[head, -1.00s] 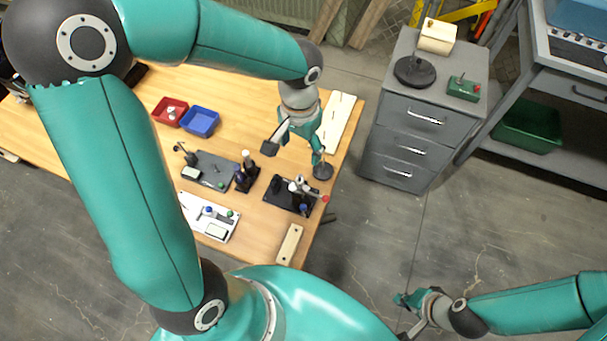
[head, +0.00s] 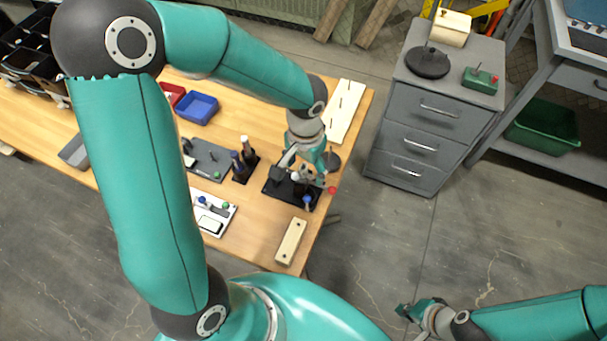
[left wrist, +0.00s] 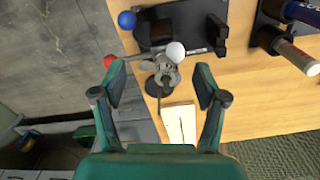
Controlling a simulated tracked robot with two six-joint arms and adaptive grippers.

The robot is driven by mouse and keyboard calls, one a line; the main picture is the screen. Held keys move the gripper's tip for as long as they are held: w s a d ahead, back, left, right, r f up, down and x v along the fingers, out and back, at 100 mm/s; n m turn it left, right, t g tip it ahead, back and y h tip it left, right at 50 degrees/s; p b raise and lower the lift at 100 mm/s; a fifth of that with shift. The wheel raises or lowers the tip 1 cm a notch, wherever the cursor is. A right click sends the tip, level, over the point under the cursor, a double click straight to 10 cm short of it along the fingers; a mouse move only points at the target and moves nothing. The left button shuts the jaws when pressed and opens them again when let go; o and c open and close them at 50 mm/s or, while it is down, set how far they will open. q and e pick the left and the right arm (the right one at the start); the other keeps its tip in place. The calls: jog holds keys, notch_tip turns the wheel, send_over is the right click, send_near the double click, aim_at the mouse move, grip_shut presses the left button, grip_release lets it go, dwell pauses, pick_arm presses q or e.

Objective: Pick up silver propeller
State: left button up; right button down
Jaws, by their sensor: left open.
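The silver propeller (left wrist: 163,70) shows in the left wrist view between the two fingers of my left gripper (left wrist: 160,78), beyond their tips, with a gap on each side. In the head view it is mostly hidden by my left gripper (head: 308,168), which is open and hangs above the black fixture (head: 276,190) near the table's right edge. A white ball, a blue ball and a red ball stick out around the fixture. My right gripper (head: 418,310) is low at the bottom right, over the floor, far from the table; its finger opening is unclear.
A dark round base (head: 334,161) with a rod stands close behind my left gripper. A pale board with pegs (head: 345,108) lies beyond it. Two dark bottles (head: 244,160) stand to the left, a wooden block (head: 291,242) in front. A grey cabinet (head: 425,120) stands right of the table.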

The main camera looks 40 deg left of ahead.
aim_at(305, 169)
pick_arm(q)
jog(key=shift+f, duration=0.55)
jog(key=shift+r, duration=0.1)
jog(key=c, duration=1)
jog(key=shift+c, duration=0.2)
notch_tip(305, 169, up, 20)
jog(key=shift+p, duration=0.3)
